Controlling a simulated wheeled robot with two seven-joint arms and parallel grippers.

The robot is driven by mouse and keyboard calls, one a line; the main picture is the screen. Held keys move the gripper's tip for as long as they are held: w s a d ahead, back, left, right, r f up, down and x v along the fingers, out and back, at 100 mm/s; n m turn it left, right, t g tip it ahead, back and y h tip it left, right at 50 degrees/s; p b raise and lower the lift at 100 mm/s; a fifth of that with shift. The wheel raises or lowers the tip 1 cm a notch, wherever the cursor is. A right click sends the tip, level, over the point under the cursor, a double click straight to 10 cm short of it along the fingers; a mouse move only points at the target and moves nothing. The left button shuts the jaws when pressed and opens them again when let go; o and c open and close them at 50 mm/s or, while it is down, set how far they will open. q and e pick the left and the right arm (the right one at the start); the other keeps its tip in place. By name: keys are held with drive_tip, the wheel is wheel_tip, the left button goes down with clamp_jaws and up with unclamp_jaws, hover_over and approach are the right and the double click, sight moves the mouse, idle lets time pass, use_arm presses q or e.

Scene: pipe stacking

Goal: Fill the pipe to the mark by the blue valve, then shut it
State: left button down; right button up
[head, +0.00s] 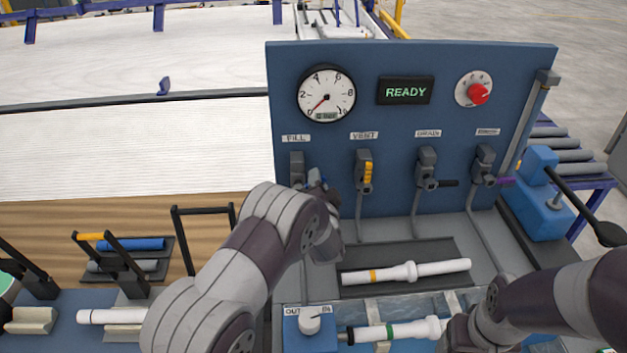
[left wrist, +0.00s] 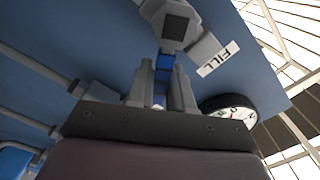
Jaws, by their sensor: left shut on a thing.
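The FILL valve (head: 297,168) is at the left of the blue panel. Its blue handle (left wrist: 166,67) lies between the fingers of my left gripper (left wrist: 162,84), which is shut on it. In the head view my left gripper (head: 319,181) is partly hidden behind its own wrist. A white pipe with a green band (head: 400,331) lies at the outlet block (head: 310,328), its right part behind my right arm. No fill level or mark can be made out on it. The gauge (head: 327,94) needle points near zero, and the display (head: 405,91) reads READY. My right gripper is not visible.
A yellow VENT handle (head: 367,172), a black drain handle (head: 447,183) and a purple handle (head: 506,181) are right of FILL. A white pipe with an orange band (head: 428,270) lies on a dark tray. A red knob (head: 478,94) is at upper right.

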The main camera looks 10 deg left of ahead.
use_arm(q)
drive_tip(key=shift+w+d+f+m+b, duration=0.15)
drive_tip(key=shift+f+m, duration=0.35)
drive_tip(key=shift+m, duration=0.55)
drive_tip(key=shift+s+d+f+m+b, duration=0.1)
drive_tip(key=shift+f+m, duration=0.4)
drive_tip(key=shift+m, duration=0.5)
drive_tip(key=shift+w+d+f+m+b, duration=0.15)
drive_tip(key=shift+f+m, duration=0.35)
drive_tip(key=shift+m, duration=0.55)
drive_tip(key=shift+s, duration=0.1)
drive_tip(key=c, duration=1.1)
unclamp_jaws()
drive_tip(key=shift+s, duration=0.1)
drive_tip(key=b+v, duration=0.1)
drive_tip(key=v, duration=1.1)
drive_tip(key=shift+s, duration=0.25)
drive_tip(key=shift+d, duration=0.1)
